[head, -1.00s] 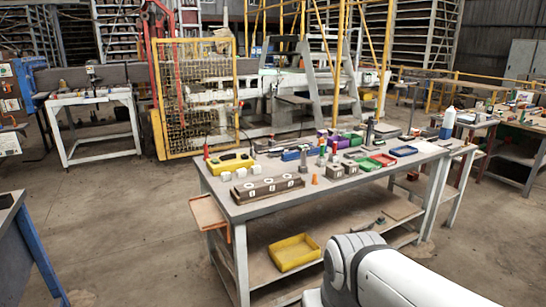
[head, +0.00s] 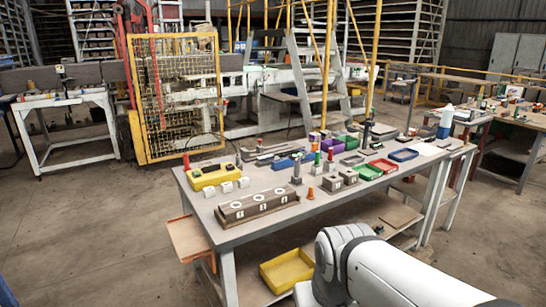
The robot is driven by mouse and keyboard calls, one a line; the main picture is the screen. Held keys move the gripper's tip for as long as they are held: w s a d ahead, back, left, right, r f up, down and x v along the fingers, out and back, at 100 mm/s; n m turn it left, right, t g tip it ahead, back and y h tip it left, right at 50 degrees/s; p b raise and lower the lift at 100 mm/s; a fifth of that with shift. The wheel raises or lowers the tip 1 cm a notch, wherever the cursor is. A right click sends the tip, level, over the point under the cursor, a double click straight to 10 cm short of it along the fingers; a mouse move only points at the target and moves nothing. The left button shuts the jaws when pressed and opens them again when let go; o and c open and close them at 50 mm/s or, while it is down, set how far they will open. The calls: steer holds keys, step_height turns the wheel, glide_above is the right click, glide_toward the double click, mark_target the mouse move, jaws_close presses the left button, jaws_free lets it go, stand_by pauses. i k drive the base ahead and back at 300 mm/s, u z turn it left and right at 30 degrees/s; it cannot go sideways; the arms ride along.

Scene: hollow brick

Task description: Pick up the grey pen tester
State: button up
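The grey workbench (head: 330,208) stands ahead of me with many small items on its top. I cannot single out the grey pen tester at this size. A small grey upright piece (head: 297,170) stands near the middle, with a red-topped piece (head: 317,160) and a green-topped piece (head: 330,158) close by. Long grey tools (head: 268,148) lie at the back of the top. My white arm shows at the lower right, in front of the bench, but my gripper is out of view.
A yellow bin (head: 288,271) sits on the lower shelf. The floor at left is open.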

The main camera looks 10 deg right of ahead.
mark_target(297, 158)
steer(key=i, duration=1.55)
steer(key=u, duration=0.1)
